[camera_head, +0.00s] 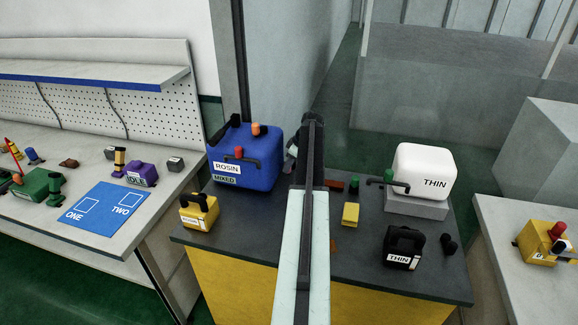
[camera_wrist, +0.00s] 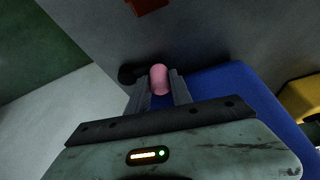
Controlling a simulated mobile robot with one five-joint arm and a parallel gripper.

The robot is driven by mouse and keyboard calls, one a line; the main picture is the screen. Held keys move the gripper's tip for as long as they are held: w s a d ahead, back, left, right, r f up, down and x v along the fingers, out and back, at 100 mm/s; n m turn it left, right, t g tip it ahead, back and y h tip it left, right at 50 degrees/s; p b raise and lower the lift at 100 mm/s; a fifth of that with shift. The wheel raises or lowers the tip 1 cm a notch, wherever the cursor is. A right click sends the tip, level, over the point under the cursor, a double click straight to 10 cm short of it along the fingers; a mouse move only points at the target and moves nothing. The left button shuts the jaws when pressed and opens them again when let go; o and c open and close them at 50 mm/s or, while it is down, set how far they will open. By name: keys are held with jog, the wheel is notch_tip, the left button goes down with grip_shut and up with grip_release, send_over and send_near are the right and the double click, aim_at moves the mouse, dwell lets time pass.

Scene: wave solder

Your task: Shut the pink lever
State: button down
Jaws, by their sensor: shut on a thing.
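The pink lever (camera_wrist: 159,77) shows in the wrist view as a rounded pink end between the two fingers of my gripper (camera_wrist: 160,88). The fingers are closed on it, one on each side. A dark rounded part (camera_wrist: 130,74) lies just left of it. The blue tank (camera_wrist: 236,98), beside and below the fingers, is labelled ROSIN and MIXED in the head view (camera_head: 260,165). In the head view my arm hides the pink lever and most of the gripper. I cannot tell the lever's angle.
A black THIN can (camera_head: 403,248), a yellow block (camera_head: 351,214) and a yellow can (camera_head: 198,212) stand nearby. A left workbench holds a blue mat (camera_head: 104,222).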

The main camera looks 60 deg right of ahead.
jog(key=c, duration=1.1)
grip_release()
jog(key=shift+c, duration=0.2)
jog(key=p+v, duration=0.7)
jog(key=v, duration=0.1)
jog(key=shift+f, duration=0.1)
